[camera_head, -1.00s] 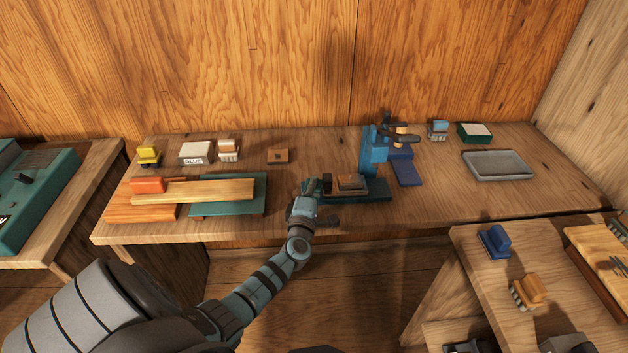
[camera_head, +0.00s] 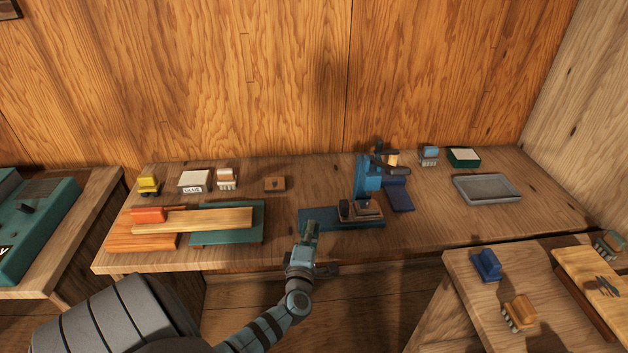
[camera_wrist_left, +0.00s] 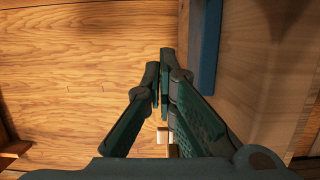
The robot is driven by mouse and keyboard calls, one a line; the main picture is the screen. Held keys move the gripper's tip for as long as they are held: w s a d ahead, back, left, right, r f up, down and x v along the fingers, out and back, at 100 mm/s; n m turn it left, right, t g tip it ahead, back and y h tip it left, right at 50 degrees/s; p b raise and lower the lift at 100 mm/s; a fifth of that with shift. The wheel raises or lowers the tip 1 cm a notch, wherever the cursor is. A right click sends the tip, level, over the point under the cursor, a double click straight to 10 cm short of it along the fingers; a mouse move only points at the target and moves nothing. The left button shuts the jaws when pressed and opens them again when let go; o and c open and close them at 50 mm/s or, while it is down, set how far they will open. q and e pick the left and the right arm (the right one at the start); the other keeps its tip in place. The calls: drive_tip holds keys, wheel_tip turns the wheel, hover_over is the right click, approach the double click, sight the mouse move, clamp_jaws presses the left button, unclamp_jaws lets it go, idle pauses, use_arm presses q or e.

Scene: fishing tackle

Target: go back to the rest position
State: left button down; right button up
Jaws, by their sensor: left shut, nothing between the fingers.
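My left gripper (camera_head: 309,232) is at the front edge of the long wooden workbench (camera_head: 290,252) in the head view, beside the dark blue base of the blue press (camera_head: 368,178). It is shut and empty. In the left wrist view its fingers (camera_wrist_left: 163,75) meet at the tips with nothing between them. A small wooden block with a dark knob (camera_head: 368,207) sits on the press base, to the right of the gripper and apart from it. My right gripper does not show in any view.
On the bench's left, an orange-handled tool (camera_head: 148,215) and a long board (camera_head: 205,222) lie by a green plate (camera_head: 256,233). A grey tray (camera_head: 487,188) is at the right. A lower side table (camera_head: 470,306) stands at the front right, with floor between.

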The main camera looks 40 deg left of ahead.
use_arm(q)
drive_tip(key=shift+v, duration=1.7)
